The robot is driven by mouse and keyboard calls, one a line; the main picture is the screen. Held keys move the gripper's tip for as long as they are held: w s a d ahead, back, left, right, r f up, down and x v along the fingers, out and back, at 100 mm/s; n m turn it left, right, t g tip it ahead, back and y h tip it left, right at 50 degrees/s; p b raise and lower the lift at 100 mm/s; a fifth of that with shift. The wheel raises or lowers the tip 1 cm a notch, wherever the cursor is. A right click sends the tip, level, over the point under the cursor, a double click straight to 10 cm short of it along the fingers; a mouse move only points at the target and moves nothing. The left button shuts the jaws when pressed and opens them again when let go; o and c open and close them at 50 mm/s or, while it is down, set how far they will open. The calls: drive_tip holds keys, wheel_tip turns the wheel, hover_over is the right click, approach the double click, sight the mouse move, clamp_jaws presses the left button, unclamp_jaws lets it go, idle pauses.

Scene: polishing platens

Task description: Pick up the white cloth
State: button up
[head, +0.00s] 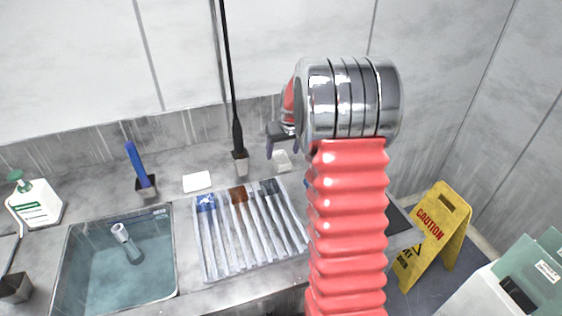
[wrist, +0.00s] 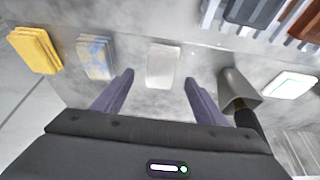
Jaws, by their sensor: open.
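A pale grey-white folded cloth (wrist: 163,66), which looks like the white cloth, lies flat on the grey counter. In the wrist view it is just beyond my fingertips, between their lines. In the head view it shows partly (head: 282,161) below my gripper (head: 278,142). My gripper (wrist: 158,80) is open and empty, with one purple finger on each side. I cannot tell its height above the counter. A brighter white pad (wrist: 290,85) with a greenish edge lies farther right in the wrist view; in the head view it is left of the black rod (head: 197,181).
A metal cup (wrist: 232,88) with a tall black rod (head: 236,130) stands close beside the right finger in the wrist view. A divided tray (head: 215,262) and a sink (head: 75,285) are nearer.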

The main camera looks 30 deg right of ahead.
sight(281, 157)
drive_tip(key=x, duration=0.4)
idle(0.5)
drive_tip(key=c, duration=1.1)
drive_tip(key=shift+r, duration=0.1)
drive_tip(key=shift+c, duration=0.2)
wheel_tip(281, 157, up, 10)
idle(0.3)
